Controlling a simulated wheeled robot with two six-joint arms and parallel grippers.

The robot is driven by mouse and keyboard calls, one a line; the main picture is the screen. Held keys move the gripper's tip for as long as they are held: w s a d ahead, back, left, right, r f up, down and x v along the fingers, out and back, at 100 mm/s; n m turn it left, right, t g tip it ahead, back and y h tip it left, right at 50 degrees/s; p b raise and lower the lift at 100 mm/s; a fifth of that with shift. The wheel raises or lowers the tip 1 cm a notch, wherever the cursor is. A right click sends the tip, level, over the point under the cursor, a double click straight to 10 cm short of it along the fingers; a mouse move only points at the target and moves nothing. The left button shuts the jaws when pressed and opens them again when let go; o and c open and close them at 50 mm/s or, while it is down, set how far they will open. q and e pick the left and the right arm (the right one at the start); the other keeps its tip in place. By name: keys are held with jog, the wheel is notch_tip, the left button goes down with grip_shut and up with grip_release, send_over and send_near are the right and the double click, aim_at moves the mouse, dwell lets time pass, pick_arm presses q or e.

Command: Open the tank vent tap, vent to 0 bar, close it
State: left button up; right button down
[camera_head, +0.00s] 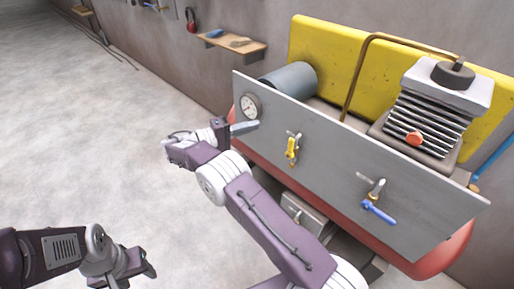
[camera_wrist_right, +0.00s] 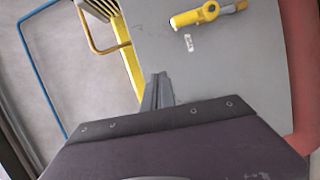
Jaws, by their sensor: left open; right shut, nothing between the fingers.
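The grey front panel (camera_head: 330,150) of the compressor carries a yellow-handled tap (camera_head: 291,149), a blue-handled tap (camera_head: 378,210) and a round white dial gauge (camera_head: 249,106). The yellow handle hangs down along the panel; the blue one slants down to the right. I cannot tell which is the vent tap, and the needle is too small to read. My right gripper (camera_head: 246,127) is shut and empty, just below the gauge and left of the yellow tap. The right wrist view shows its closed fingers (camera_wrist_right: 158,92) apart from the yellow tap (camera_wrist_right: 204,14). My left gripper (camera_head: 134,275) is open and empty, low at left.
A red tank (camera_head: 455,255) lies behind and below the panel. A finned pump (camera_head: 425,115), a grey cylinder (camera_head: 288,78) and a bent copper pipe (camera_head: 355,75) stand behind it. A wall shelf (camera_head: 232,42) is at the back. The floor at left is clear.

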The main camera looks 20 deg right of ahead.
aim_at(290, 148)
notch_tip(290, 148, down, 7)
jog(key=s+a+n+t+b, duration=0.1)
jog(key=s+a+n+b, duration=0.1)
jog(key=a, duration=0.1)
pick_arm(q)
jog(key=shift+s+d+f, duration=0.1)
jog(key=shift+s+f, duration=0.2)
jog(key=shift+f, duration=0.55)
jog(key=shift+s+d+f, duration=0.1)
jog(key=shift+s+f, duration=0.2)
jog(key=shift+f, duration=0.55)
pick_arm(e)
jog(key=s+d, duration=0.1)
jog(key=d, duration=1)
jog(key=shift+s+d+f, duration=0.25)
jog(key=shift+s+d, duration=0.15)
pick_arm(q)
jog(key=shift+f+b, duration=0.15)
jog(key=shift+b, duration=0.15)
